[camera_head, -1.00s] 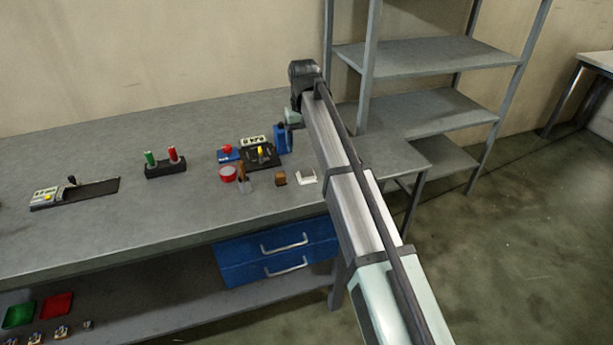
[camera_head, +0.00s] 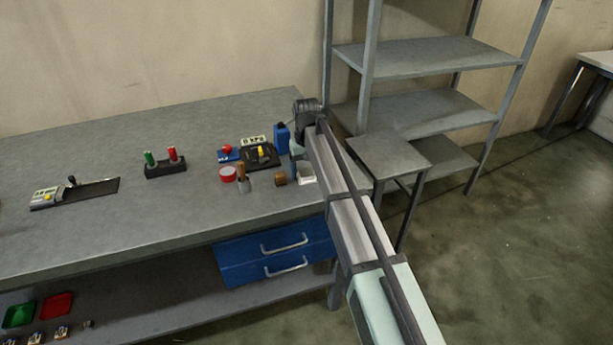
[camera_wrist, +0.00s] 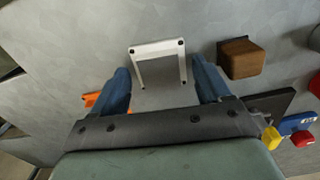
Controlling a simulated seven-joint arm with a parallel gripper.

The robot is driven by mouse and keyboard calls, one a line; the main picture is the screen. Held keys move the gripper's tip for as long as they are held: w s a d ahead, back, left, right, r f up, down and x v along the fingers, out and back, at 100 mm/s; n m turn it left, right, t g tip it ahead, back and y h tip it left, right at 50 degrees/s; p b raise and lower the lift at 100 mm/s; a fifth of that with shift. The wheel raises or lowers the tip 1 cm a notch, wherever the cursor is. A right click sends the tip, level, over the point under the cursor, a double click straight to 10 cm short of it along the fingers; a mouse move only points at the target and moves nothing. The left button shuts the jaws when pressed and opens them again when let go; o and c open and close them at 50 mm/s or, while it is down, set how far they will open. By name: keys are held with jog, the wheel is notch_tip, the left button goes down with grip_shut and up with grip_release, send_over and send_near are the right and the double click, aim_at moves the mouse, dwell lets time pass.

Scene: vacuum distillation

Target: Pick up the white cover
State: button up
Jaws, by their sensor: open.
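The white cover (camera_head: 307,179) lies on the grey bench near its right front, partly hidden by my arm. In the wrist view the white cover (camera_wrist: 157,47) is a square white frame with dark dots at its corners and a greyish middle. My gripper (camera_wrist: 159,68) is open, with its two blue fingers on either side of the cover's near part in the picture. I cannot tell whether they touch it or how high above it they are. In the head view my gripper (camera_head: 297,150) is mostly hidden behind my wrist, above the cover's far side.
A brown block (camera_head: 280,179) sits just left of the cover and also shows in the wrist view (camera_wrist: 241,58). A brown-handled tool (camera_head: 242,178), a red round container (camera_head: 228,174), a blue bottle (camera_head: 282,138) and a black device (camera_head: 262,158) stand close by. A metal shelf (camera_head: 430,110) rises at right.

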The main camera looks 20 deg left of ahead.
jog(key=c, duration=1.3)
